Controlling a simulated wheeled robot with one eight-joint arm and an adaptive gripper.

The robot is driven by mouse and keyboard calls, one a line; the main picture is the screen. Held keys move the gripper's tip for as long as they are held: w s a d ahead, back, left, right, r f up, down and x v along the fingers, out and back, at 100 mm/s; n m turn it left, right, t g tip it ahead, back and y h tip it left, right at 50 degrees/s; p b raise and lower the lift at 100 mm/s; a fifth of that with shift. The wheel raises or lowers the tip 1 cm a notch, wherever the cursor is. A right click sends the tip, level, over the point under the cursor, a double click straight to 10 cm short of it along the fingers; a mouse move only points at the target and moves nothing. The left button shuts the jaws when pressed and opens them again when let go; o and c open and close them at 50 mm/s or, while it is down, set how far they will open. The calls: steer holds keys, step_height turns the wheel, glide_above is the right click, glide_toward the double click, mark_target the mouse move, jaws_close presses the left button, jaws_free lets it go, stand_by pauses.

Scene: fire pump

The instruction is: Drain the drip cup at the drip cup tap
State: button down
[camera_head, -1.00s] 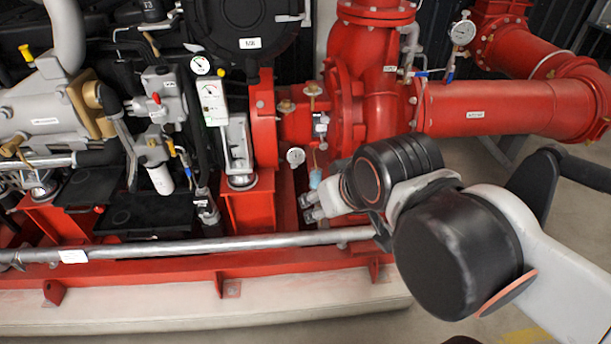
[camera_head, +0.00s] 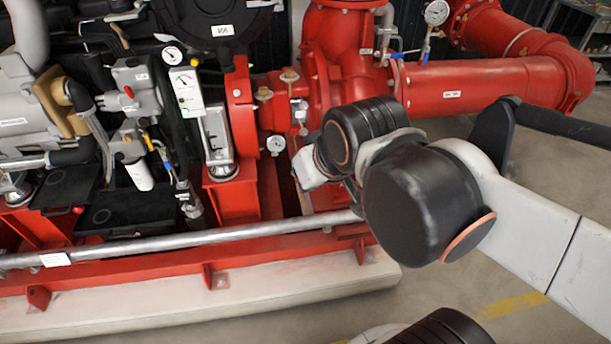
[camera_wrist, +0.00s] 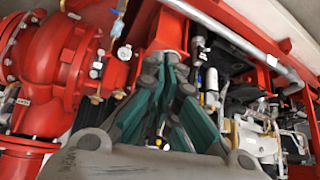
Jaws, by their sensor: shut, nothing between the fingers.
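My gripper (camera_head: 300,168) is at the red pump, seen side-on and partly covered by my wrist in the head view. In the wrist view its teal-sided fingers (camera_wrist: 171,68) come together at the tips with nothing between them. They point toward the red pedestal and pump frame. The red pump casing (camera_head: 322,85) stands just behind and above my gripper in the head view. I cannot pick out the drip cup or its tap for certain in either view; my gripper and wrist cover part of the area below the casing.
A grey pipe (camera_head: 180,245) runs along the red base frame (camera_head: 130,282). A red discharge pipe (camera_head: 480,85) extends right, with a blue-handled valve (camera_head: 426,48) near it. Open floor (camera_head: 440,290) lies at the lower right.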

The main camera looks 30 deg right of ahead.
steer(key=w+d+m+g+p, duration=0.1)
steer(key=w+d, duration=0.2)
steer(key=w, duration=0.8)
steer(key=w+d+p, duration=0.1)
steer(key=w+d, duration=0.3)
steer(key=w, duration=0.7)
steer(key=w+d+f+m+g, duration=0.1)
steer(key=w+d+f, duration=0.2)
steer(key=w+f, duration=0.3)
steer(key=w+d+f, duration=0.4)
steer(key=w+f, duration=0.2)
steer(key=w, duration=0.1)
steer(key=w+d+f, duration=0.2)
steer(key=d+f, duration=0.1)
steer(key=f, duration=0.6)
steer(key=w+d+f+g+p, duration=0.1)
steer(key=d+f, duration=0.2)
steer(key=f, duration=0.6)
steer(key=w+d+f+m, duration=0.1)
steer(key=w+d+f, duration=0.1)
steer(key=f, duration=0.7)
steer(key=shift+w+d+f+h+p, duration=0.3)
steer(key=shift+d+h+p, duration=0.1)
steer(key=shift+d, duration=0.1)
steer(key=b+x, duration=0.4)
steer(key=x, duration=0.6)
